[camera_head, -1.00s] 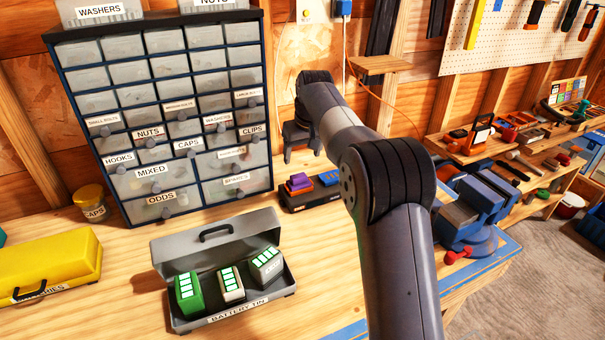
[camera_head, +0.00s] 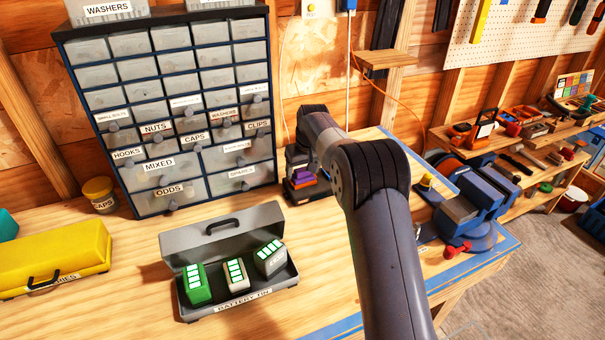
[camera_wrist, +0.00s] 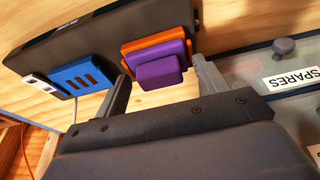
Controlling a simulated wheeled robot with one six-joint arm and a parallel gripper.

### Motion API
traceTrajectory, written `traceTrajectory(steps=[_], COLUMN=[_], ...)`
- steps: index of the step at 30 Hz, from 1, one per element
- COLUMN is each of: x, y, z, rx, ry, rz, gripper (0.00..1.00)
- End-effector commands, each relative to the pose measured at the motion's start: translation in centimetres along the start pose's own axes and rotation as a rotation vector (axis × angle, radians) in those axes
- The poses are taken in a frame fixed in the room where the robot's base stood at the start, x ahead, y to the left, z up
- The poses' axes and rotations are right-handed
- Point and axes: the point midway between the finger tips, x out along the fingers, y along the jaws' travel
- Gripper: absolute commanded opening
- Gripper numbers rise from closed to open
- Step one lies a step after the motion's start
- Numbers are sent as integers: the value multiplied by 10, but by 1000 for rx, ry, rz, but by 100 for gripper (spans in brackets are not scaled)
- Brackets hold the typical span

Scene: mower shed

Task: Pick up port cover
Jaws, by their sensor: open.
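A purple block with an orange plate behind it (camera_wrist: 158,69) is on a dark base unit (camera_wrist: 85,32) in the wrist view. This is probably the port cover; no label confirms it. In the head view the purple piece (camera_head: 303,176) shows at the back of the bench, right of the drawer cabinet. My gripper (camera_wrist: 160,73) is open, one finger on each side of the purple block, with nothing held. Whether the fingers touch it cannot be told. In the head view my wrist partly hides the base unit.
A blue slotted block (camera_wrist: 77,78) sits on the same base, left of my gripper in the wrist view. The drawer cabinet (camera_head: 172,112) stands close by. A grey battery tin (camera_head: 240,302) is in front, and a blue vise (camera_head: 470,205) is to the right.

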Motion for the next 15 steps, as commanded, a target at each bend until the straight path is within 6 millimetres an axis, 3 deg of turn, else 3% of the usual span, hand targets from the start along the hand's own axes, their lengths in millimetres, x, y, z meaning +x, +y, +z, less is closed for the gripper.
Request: traceTrajectory(steps=[4, 15], x=[0, 0], y=[0, 0], z=[0, 0], rx=[0, 0], ry=[0, 1], rz=[0, 0], gripper=[67, 37])
